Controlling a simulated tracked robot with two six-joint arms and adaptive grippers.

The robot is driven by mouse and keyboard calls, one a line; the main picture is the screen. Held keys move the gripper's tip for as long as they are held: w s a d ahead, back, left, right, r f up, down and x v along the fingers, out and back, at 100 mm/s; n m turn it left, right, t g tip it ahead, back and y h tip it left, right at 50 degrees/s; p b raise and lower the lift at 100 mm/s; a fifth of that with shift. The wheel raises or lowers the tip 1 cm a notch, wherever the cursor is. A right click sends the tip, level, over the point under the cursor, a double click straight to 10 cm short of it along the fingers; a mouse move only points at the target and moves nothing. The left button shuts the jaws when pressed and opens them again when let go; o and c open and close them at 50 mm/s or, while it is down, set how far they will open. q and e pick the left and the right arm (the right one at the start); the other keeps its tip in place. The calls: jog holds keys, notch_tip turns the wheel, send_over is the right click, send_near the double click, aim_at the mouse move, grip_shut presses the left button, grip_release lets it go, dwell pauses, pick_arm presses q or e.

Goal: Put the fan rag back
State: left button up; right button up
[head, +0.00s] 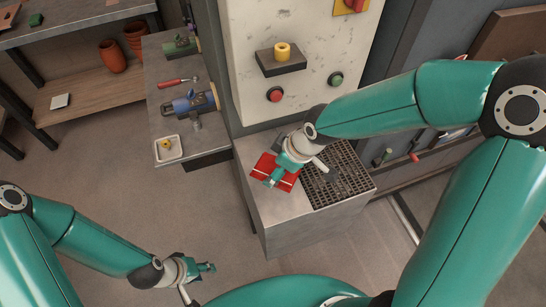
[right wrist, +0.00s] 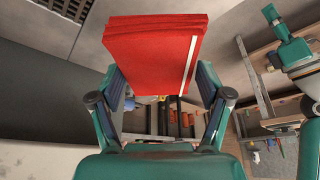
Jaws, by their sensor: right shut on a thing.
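A red folded rag (head: 264,172) with a pale stripe shows in the head view over the grey counter (head: 262,211), left of the dark grate. In the right wrist view the rag (right wrist: 148,52) sits between the fingertips as a stack of layers. My right gripper (head: 277,177) is shut on it and hides part of it from above. I cannot tell from these views whether the rag touches the counter. My left gripper (head: 208,268) is low over the floor, away from everything; its finger gap is too small to read.
A dark grate (head: 338,176) fills the counter's right part. A pale panel behind has a red button (head: 275,95), a green button (head: 336,79) and a shelf with a yellow ring (head: 283,51). A side bench (head: 168,126) holds tools and a white tray (head: 168,157).

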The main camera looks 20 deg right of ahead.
jog(key=shift+s+f+b, duration=0.1)
jog(key=shift+f+b, duration=0.35)
jog(key=shift+f, duration=0.15)
notch_tip(320, 180, down, 6)
jog(key=b, duration=0.4)
jog(key=shift+a+r, duration=0.1)
jog(key=shift+r, duration=0.1)
jog(key=shift+f+b, duration=0.55)
jog(key=shift+b, duration=0.1)
jog(key=o, duration=1.1)
jog(key=shift+c, duration=0.2)
jog(key=shift+r, duration=0.1)
